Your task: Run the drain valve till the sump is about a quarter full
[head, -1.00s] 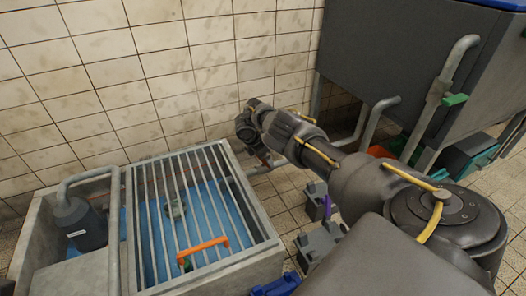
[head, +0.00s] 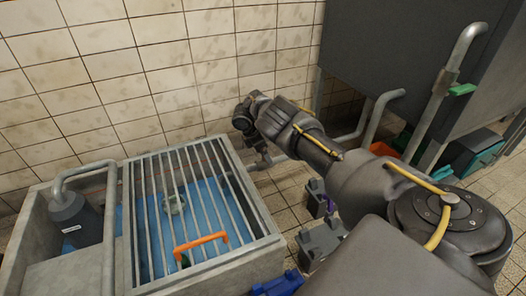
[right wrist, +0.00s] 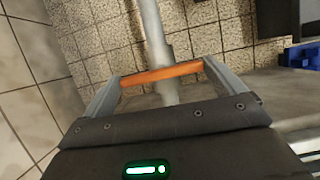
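The sump is a grey concrete box (head: 215,274) at the lower left of the head view. A barred metal grate (head: 150,215) with an orange handle (head: 200,241) covers its right part. Blue shows under the bars, with a small pale round object (head: 174,203); I cannot tell the water depth. My right gripper (head: 262,158) is by the low wall pipe beyond the sump's far right corner. In the right wrist view, an orange handle bar (right wrist: 160,74) spans between its fingertips (right wrist: 161,80), touching both, before a grey pipe (right wrist: 155,35). My left gripper is out of view.
A dark pump (head: 75,220) with a bent pipe stands in the sump's left part. A big dark tank (head: 395,55) on legs stands at the right, with a green-handled pipe (head: 440,100). Grey blocks (head: 318,243) and a blue item (head: 277,285) lie on the floor.

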